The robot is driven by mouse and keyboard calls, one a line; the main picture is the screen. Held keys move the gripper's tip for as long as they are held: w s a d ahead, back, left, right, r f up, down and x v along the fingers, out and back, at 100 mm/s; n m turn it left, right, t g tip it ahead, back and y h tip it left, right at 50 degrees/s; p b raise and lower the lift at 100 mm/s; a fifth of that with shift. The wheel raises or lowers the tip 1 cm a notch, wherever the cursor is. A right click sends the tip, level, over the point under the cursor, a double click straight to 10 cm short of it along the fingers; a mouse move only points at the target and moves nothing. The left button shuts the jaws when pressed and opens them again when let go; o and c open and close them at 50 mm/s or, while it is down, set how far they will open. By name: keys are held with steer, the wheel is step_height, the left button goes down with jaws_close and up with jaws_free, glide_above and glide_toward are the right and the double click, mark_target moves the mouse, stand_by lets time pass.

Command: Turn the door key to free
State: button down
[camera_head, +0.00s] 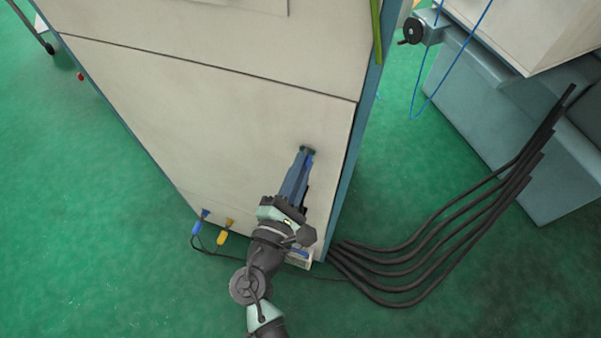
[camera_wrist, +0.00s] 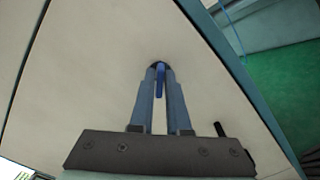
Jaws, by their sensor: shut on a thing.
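The door key is the blue piece (camera_wrist: 160,80) between my fingertips in the wrist view. It sits in a dark round lock (camera_head: 307,150) on the cream cabinet door (camera_head: 230,120). My gripper (camera_head: 305,158) reaches the lock from below in the head view and is shut on the key. In the wrist view my gripper (camera_wrist: 160,70) has one blue-grey finger on each side of the key. The fingers hide part of the key and lock. The key's turn position marks cannot be made out.
A blue plug (camera_head: 198,227) and a yellow one (camera_head: 223,230) hang low on the cabinet at left. Several black cables (camera_head: 430,250) curve over the green floor at right. A grey-blue machine base (camera_head: 500,120) stands at the right. The cabinet's blue edge (camera_head: 352,170) is close right of the lock.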

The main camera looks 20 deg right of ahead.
steer(key=shift+f+m+b, duration=0.15)
steer(key=shift+m+b, duration=1.8)
steer(key=shift+f+m+b, duration=0.1)
steer(key=shift+m+b, duration=1.8)
steer(key=shift+m, duration=0.05)
steer(key=shift+r, duration=0.1)
steer(key=c, duration=0.9)
jaws_free()
steer(key=shift+c, duration=0.2)
steer(key=shift+s, duration=0.1)
steer(key=b+v, duration=0.2)
steer(key=v, duration=1.1)
